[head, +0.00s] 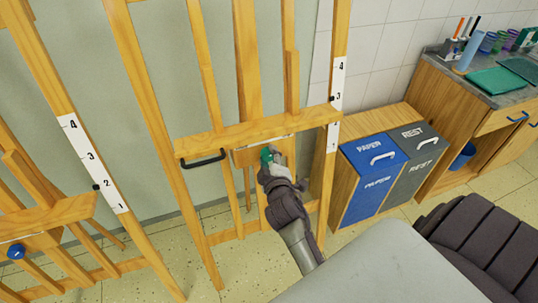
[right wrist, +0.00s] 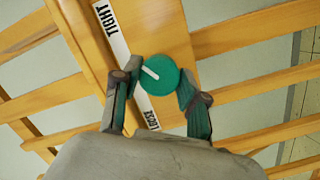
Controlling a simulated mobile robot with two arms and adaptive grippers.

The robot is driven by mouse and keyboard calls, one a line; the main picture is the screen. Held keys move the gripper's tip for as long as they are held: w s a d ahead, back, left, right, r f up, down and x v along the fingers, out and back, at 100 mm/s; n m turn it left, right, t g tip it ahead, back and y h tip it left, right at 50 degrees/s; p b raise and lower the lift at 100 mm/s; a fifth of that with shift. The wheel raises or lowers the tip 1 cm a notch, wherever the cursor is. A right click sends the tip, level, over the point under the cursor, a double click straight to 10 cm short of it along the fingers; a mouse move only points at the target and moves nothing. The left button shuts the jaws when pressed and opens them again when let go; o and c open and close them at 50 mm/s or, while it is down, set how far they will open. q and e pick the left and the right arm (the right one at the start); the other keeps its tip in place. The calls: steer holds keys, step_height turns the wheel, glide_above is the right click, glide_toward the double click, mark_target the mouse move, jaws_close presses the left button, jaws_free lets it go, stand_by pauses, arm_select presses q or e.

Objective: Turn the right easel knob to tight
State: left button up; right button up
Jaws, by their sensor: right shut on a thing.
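The right easel (head: 228,135) is wooden, with a crossbar and a black handle (head: 202,160). Its green knob (head: 266,154) sits on a wooden block under the crossbar. In the right wrist view the round knob (right wrist: 163,82) has a white pointer line directed left and slightly up, at the white label strip (right wrist: 122,57) between the words TIGHT and LOOSE. My right gripper (head: 270,163) is shut on the knob; its fingers (right wrist: 160,92) lie on either side of it. The head view hides part of the knob behind the gripper. My left gripper is not in view.
Another easel with a blue knob (head: 15,252) stands at the left. A wooden bin unit with a blue PAPER bin (head: 372,180) and a grey REST bin (head: 412,165) stands right of my right arm. A cabinet with art supplies (head: 490,110) is farther right.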

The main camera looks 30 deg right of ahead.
steer(key=shift+m, duration=0.4)
steer(key=o, duration=1.1)
steer(key=shift+o, duration=0.2)
